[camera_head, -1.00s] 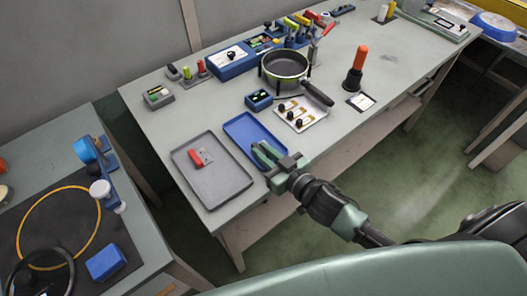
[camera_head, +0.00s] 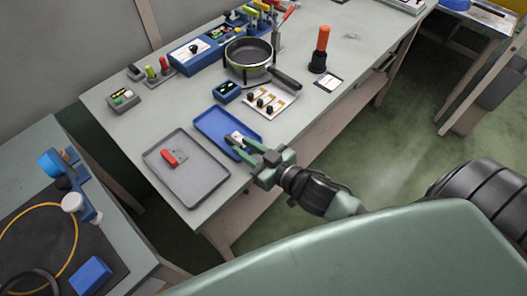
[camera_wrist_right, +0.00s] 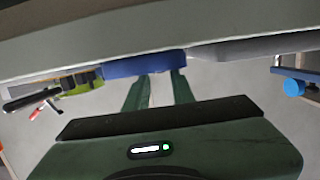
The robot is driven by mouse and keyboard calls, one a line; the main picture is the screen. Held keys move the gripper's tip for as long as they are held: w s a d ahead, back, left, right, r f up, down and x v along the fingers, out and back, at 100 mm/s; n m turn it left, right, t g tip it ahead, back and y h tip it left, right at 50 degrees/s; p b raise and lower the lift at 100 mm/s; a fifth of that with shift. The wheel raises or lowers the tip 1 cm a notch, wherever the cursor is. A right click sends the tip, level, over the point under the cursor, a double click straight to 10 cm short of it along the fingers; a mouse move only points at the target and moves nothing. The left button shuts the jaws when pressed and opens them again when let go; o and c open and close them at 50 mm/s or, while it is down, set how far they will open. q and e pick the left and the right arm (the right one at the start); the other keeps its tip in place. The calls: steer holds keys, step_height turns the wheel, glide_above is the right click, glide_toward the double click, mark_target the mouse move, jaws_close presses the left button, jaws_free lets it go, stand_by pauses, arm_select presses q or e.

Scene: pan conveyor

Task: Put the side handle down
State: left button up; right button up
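My right gripper (camera_head: 233,146) reaches in over the front of the blue tray (camera_head: 205,126). Its two green fingers stand apart and show again in the right wrist view (camera_wrist_right: 160,88), pointing at the blue tray edge (camera_wrist_right: 145,63). A small pale plate with dark dots (camera_head: 238,138), perhaps part of the side handle, shows at the fingers over the blue tray; whether it touches them is unclear. A red grip with a grey plate (camera_head: 170,158) lies in the grey tray (camera_head: 198,190). A pan (camera_head: 247,56) with a dark handle stands farther back. My left gripper is out of view.
A white plate with several dark-knobbed parts (camera_head: 272,97), a small blue box (camera_head: 226,91) and an orange-handled tool (camera_head: 321,50) stand behind the trays. A second table (camera_head: 115,225) is at the left. The table's right part is mostly clear.

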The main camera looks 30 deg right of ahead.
steer(key=v, duration=0.8)
steer(key=shift+s+b, duration=0.35)
steer(key=shift+b, duration=0.05)
steer(key=shift+d, duration=0.1)
stand_by(1.4)
